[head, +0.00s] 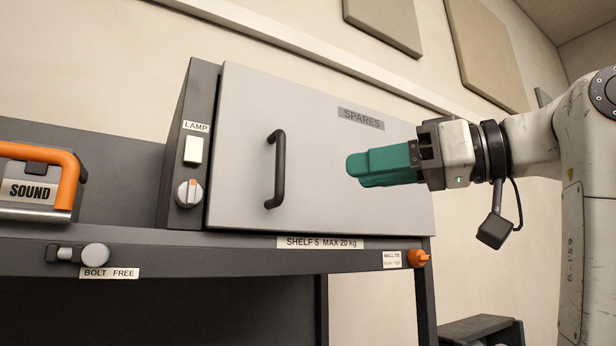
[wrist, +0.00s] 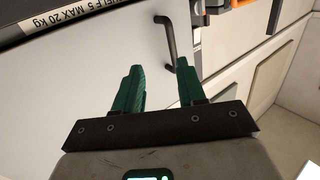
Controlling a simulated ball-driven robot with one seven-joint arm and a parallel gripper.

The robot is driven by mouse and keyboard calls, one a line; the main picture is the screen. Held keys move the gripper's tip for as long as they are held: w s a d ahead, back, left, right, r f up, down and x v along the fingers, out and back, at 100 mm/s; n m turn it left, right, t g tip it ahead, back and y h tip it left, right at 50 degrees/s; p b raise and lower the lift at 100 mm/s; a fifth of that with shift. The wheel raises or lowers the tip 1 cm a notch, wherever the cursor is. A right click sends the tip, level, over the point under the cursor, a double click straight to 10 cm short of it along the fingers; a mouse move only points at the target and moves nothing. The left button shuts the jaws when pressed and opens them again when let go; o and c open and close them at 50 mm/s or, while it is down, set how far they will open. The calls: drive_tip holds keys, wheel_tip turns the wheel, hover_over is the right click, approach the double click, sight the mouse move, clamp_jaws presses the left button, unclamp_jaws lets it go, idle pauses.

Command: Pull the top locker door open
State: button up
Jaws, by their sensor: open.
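The top locker door (head: 330,170) is a light grey panel labelled SPARES. It looks closed in its dark frame. Its black vertical bar handle (head: 278,169) is near the door's left edge. My gripper (head: 350,168), with green fingers, is in front of the door, to the right of the handle and apart from it. In the wrist view the two green fingers (wrist: 156,72) are spread with nothing between them. There the handle (wrist: 168,40) is beyond the fingertips, nearer the right finger, and the door (wrist: 90,70) fills the left side.
Left of the door is a dark panel with a LAMP switch (head: 193,150) and a knob (head: 189,193). An orange-handled SOUND case (head: 40,185) stands at far left on the shelf (head: 210,240). A bolt knob (head: 95,256) and an orange knob (head: 417,258) are on the shelf front.

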sight(296, 159)
drive_tip(key=shift+n, duration=0.3)
drive_tip(key=w+a+p, duration=0.1)
drive_tip(key=a, duration=0.2)
drive_tip(key=a+r+p, duration=0.1)
drive_tip(key=a, duration=0.2)
drive_tip(key=w+a+r+p, duration=0.1)
drive_tip(key=a+p, duration=0.1)
drive_tip(key=a, duration=0.2)
drive_tip(key=shift+w+r, duration=0.15)
drive_tip(key=shift+w, duration=0.15)
drive_tip(key=shift+c, duration=0.5)
clamp_jaws()
